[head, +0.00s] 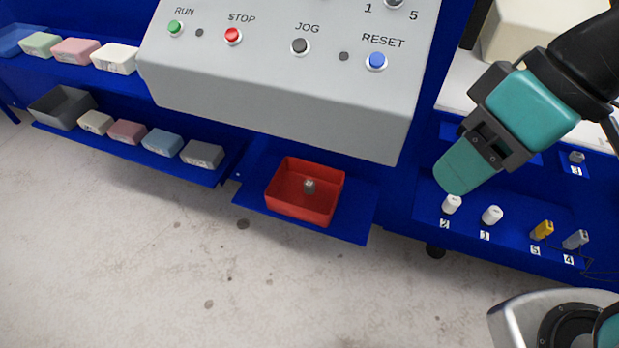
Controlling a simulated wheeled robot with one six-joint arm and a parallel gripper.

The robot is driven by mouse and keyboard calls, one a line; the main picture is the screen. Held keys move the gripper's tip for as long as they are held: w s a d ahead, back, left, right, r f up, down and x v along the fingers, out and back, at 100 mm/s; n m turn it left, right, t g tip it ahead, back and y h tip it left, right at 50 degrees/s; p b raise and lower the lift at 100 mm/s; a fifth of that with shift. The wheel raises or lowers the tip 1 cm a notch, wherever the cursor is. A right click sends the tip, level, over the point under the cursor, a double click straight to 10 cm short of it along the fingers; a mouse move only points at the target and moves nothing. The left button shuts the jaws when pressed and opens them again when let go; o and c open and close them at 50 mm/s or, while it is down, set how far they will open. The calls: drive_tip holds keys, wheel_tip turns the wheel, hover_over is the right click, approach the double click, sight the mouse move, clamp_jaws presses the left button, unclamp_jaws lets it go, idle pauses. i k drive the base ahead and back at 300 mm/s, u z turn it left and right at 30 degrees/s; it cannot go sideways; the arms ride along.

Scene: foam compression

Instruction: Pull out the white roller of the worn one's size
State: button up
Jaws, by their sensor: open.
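Two white rollers stand on the blue shelf at the right in the head view. One white roller (452,204) is behind the label 2, and the other white roller (492,215) is behind the label 1. A small dark grey roller (309,186) with a light mark on top, perhaps the worn one, sits in the red bin (286,206). My gripper (456,187) is open and points down at the roller by label 2, its tip just above it in the picture. The gap between the fingers is hidden, and I cannot tell whether they touch the roller.
A yellow part (542,230) by label 5 and a grey part (575,239) by label 4 stand to the right on the same shelf. Another grey part (576,157) is by label 3 farther back. The grey control panel (280,90) rises left of my gripper. Coloured foam blocks (127,131) line the left shelves.

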sight(451, 203)
drive_tip(key=k, duration=1.2)
drive_tip(key=z, duration=0.35)
drive_tip(key=i, duration=0.75)
drive_tip(key=u, duration=0.35)
